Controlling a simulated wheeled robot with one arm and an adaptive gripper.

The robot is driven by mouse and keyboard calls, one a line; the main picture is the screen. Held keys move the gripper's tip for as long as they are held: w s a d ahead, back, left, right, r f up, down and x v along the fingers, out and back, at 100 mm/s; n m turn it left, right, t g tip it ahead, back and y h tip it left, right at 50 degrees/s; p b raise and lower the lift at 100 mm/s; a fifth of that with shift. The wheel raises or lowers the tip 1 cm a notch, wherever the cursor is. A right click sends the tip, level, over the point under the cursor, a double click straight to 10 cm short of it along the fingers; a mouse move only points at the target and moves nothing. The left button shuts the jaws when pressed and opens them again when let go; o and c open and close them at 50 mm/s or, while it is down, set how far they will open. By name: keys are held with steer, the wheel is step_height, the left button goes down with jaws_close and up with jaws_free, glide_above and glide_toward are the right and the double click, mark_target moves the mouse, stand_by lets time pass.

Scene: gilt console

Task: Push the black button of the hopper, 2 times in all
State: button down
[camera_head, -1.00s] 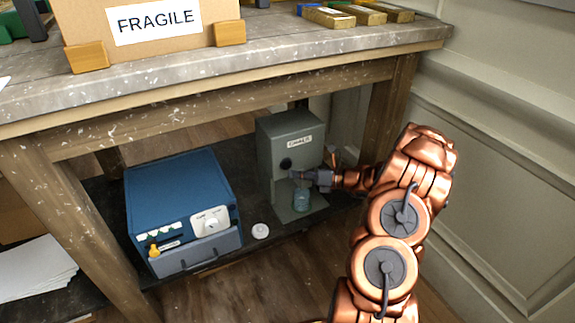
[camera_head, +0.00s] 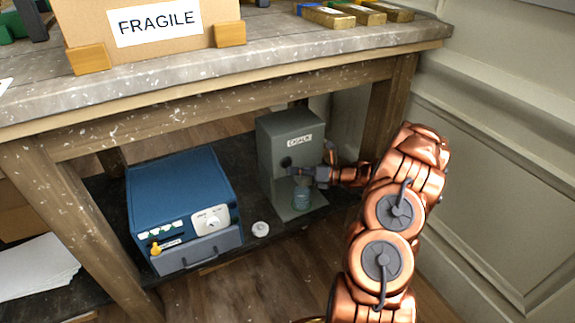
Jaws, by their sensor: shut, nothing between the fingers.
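The hopper (camera_head: 272,140) is a grey-green box with a white label, standing on the lower shelf under the table. Its round black button (camera_head: 286,161) is on the front face, below and left of the label. My gripper (camera_head: 292,170) is shut and empty, reaching in from the right. Its tips are right at the button's lower right and partly overlap it in the picture. I cannot tell whether they touch it or whether it is pressed in.
A blue machine (camera_head: 180,195) with a white dial and a yellow knob stands left of the hopper. A small white round item (camera_head: 260,229) lies between them at the shelf edge. The worktop (camera_head: 250,65) is above; a wooden leg (camera_head: 388,105) stands behind my arm.

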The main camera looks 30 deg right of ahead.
steer(key=shift+w+r+p, duration=0.1)
steer(key=shift+w+p, duration=0.15)
steer(key=shift+p, duration=0.2)
stand_by(0.5)
steer(key=shift+w+d+p, duration=0.1)
steer(key=shift+w+p, duration=0.45)
steer(key=shift+p, duration=0.2)
stand_by(0.8)
steer(key=shift+s, duration=0.15)
steer(key=shift+s+p, duration=0.5)
steer(key=shift+s, duration=0.15)
steer(key=s, duration=0.1)
steer(key=s+p, duration=0.1)
steer(key=s, duration=0.1)
steer(key=s+p, duration=0.1)
steer(key=s, duration=0.1)
steer(key=shift+a, duration=0.3)
stand_by(0.3)
steer(key=shift+a, duration=0.1)
stand_by(0.7)
